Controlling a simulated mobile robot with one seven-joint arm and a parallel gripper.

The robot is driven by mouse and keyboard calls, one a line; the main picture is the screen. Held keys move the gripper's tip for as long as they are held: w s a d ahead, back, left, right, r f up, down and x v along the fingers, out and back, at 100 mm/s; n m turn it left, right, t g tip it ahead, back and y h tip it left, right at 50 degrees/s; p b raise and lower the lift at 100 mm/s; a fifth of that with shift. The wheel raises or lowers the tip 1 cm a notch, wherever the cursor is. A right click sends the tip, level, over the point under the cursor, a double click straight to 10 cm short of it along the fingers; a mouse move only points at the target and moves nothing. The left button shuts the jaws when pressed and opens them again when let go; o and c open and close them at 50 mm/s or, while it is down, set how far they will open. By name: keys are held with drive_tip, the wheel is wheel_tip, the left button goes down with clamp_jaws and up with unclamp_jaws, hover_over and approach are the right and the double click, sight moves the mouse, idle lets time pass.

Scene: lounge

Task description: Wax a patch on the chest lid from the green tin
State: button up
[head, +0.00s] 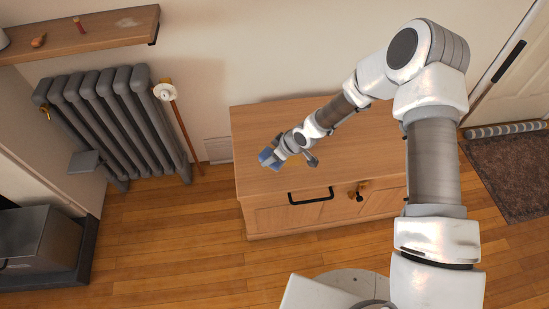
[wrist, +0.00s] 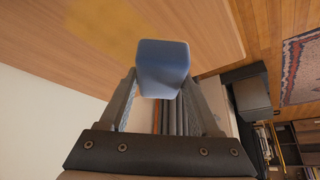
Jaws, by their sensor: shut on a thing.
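The wooden chest (head: 250,122) stands against the wall, its lid shut. My gripper (head: 276,155) is over the left part of the lid, shut on a blue block-like pad (head: 268,159). The pad also shows large between my fingers in the wrist view (wrist: 162,66). A yellowish patch (wrist: 100,24) marks the lid in the wrist view, up and to the left of the pad. I cannot tell whether the pad touches the lid. No green tin shows in either view; my arm hides part of the lid's right side.
A grey radiator (head: 105,105) and a wooden shelf (head: 85,35) are at the left. A dark stove-like box (head: 45,240) stands lower left. The floor before the chest is clear.

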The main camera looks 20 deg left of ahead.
drive_tip(key=shift+r+p, duration=0.7)
drive_tip(key=shift+r, duration=0.85)
